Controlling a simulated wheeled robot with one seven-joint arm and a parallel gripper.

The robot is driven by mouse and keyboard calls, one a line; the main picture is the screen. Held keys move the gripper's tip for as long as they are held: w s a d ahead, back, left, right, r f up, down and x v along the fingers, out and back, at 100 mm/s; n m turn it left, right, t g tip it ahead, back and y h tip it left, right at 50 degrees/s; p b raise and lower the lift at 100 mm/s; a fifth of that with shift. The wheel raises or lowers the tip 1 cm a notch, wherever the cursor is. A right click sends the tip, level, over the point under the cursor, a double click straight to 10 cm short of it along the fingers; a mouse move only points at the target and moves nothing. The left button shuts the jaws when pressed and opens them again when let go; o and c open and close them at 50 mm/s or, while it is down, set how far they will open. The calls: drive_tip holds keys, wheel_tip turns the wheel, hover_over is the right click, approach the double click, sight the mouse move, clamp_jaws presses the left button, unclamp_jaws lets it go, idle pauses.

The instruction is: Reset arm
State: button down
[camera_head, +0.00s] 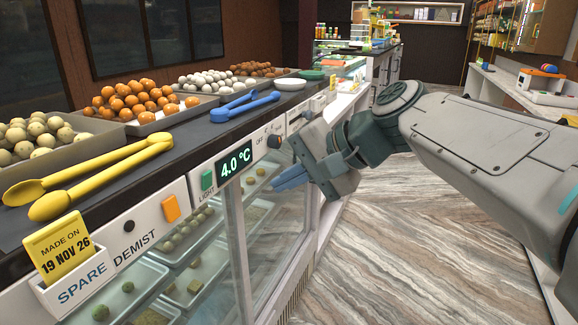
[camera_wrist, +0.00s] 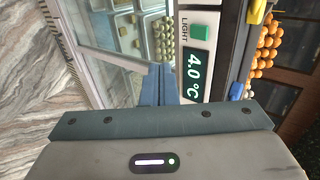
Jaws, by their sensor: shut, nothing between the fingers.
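My gripper (camera_head: 290,178) shows in the head view at the end of my arm, just in front of the mithai counter's control panel. Its blue fingers are together with nothing between them. In the wrist view the blue fingers (camera_wrist: 158,84) point at the counter's glass front, close beside the temperature display (camera_wrist: 194,77), which reads 4.0 °C. The same display (camera_head: 235,161) is left of my gripper in the head view. I cannot tell whether the fingertips touch the counter.
Yellow tongs (camera_head: 100,170) and blue tongs (camera_head: 245,106) lie on the counter top. Behind them are trays of orange sweets (camera_head: 140,100) and pale sweets (camera_head: 207,80). A card holder (camera_head: 75,280) sits at the front left. The marble floor (camera_head: 400,240) is open to the right.

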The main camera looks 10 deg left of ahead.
drive_tip(key=s+d+f+n+h+p, duration=0.1)
drive_tip(key=s+d+f+h+p, duration=0.2)
drive_tip(key=d, duration=0.9)
drive_tip(key=s+d+f+n+h+p, duration=0.1)
drive_tip(key=s+d+f+h+p, duration=0.3)
drive_tip(key=s+d+f+h, duration=0.3)
drive_tip(key=s+d+f, duration=0.1)
drive_tip(key=d+f, duration=0.4)
drive_tip(key=d, duration=0.1)
drive_tip(key=shift+f, duration=0.15)
